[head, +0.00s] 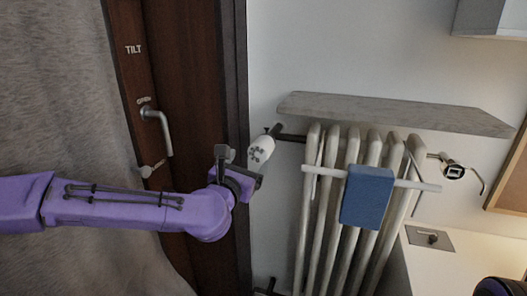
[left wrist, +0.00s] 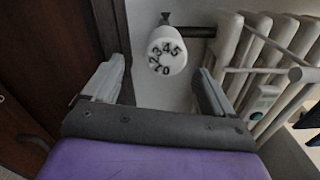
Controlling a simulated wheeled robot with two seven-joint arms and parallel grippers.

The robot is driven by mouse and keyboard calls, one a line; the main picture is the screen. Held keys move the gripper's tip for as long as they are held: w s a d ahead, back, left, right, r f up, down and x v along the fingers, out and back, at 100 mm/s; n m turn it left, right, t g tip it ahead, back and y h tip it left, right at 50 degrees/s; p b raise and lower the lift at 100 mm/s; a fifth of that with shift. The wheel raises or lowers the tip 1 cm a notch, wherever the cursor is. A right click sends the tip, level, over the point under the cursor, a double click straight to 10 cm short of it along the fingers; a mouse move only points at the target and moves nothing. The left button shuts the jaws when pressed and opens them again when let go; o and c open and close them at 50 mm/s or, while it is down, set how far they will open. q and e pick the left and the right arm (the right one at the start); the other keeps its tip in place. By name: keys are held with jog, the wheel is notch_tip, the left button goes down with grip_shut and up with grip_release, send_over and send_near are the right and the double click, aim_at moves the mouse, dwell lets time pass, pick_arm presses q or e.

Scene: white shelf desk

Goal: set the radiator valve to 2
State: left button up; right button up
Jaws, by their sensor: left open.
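The radiator valve is a white round knob (head: 261,149) on a dark pipe at the radiator's upper left. In the left wrist view the knob (left wrist: 167,50) shows its face with dark numbers from 0 to 5; the 2 is on the left side of the face. I cannot make out a pointer mark. My left gripper (head: 243,165) is open and empty, just left of and below the knob in the head view. In the left wrist view its two fingers (left wrist: 160,78) stand apart, with the knob beyond and between them.
The white radiator (head: 312,215) has a grey shelf (head: 390,113) above it and a rail with a blue cloth (head: 368,197). A brown door with a metal handle (head: 158,128) stands at left, beside a grey curtain (head: 60,90). A pale desk top (head: 440,270) is at lower right.

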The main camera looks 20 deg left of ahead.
aim_at(262, 149)
pick_arm(q)
jog(key=w, duration=0.3)
jog(key=w+d+p, duration=0.1)
jog(key=w, duration=0.5)
jog(key=shift+d+p, duration=0.15)
jog(key=shift+p, duration=0.25)
jog(key=shift+w+f, duration=0.1)
jog(key=shift+w, duration=0.4)
jog(key=c, duration=1)
jog(key=shift+a, duration=0.2)
jog(key=shift+c, duration=0.2)
jog(key=shift+d, duration=0.1)
